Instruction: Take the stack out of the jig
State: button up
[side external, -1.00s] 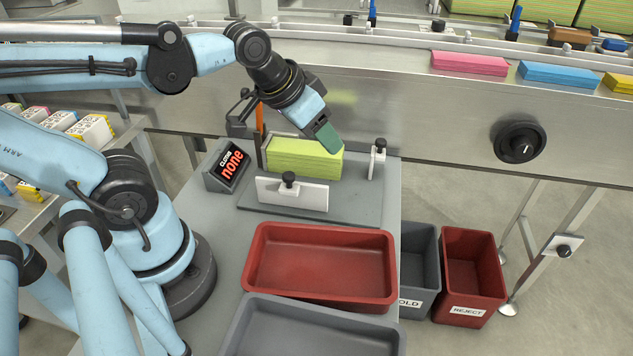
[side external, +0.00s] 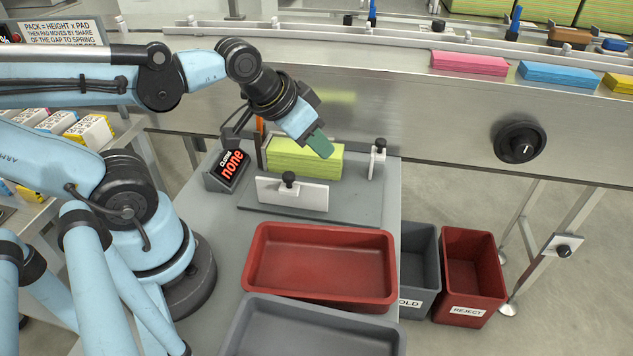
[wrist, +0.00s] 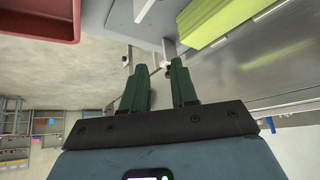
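The yellow-green stack (side external: 300,160) stands in the jig (side external: 345,200) on the bench, between the jig's posts and a low white plate (side external: 292,192). My gripper (side external: 322,148) is tilted in front of the stack's upper right part in the side view. I cannot tell there whether it touches the stack. In the wrist view the two green fingers (wrist: 157,80) are apart with nothing between them. The stack (wrist: 222,20) lies beyond the fingers to the upper right in that view, outside the gap.
A red tray (side external: 250,270) and a grey tray (side external: 240,325) lie in front of the jig. A grey bin (side external: 425,240) and a red reject bin (side external: 490,240) stand to the right. A conveyor (side external: 420,110) with coloured packs runs behind. A sign reading "none" (side external: 228,168) stands left.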

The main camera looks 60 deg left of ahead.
jog(key=shift+w+a+r+g, duration=0.1)
jog(key=shift+w+r+g, duration=0.1)
jog(key=shift+w+g, duration=0.15)
jog(key=shift+c, duration=1.2)
jog(key=w+m+g, duration=0.1)
jog(key=w+a+m+g, duration=0.1)
jog(key=w+m, duration=0.1)
jog(key=w+m+g, duration=0.1)
jog(key=w, duration=0.1)
jog(key=shift+w+a+f+g+y, duration=0.15)
jog(key=shift+w+a+g+y, duration=0.1)
jog(key=shift+a+y, duration=0.15)
grip_shut()
jog(key=m+g, duration=0.4)
jog(key=m, duration=0.1)
send_near(293, 145)
jog(key=shift+y, duration=0.3)
jog(key=f, duration=0.5)
jog(key=shift+s+a+f, duration=0.15)
jog(key=shift+s+f, duration=0.15)
jog(key=shift+f, duration=0.05)
jog(key=shift+a+f, duration=0.1)
jog(key=shift+f, duration=0.75)
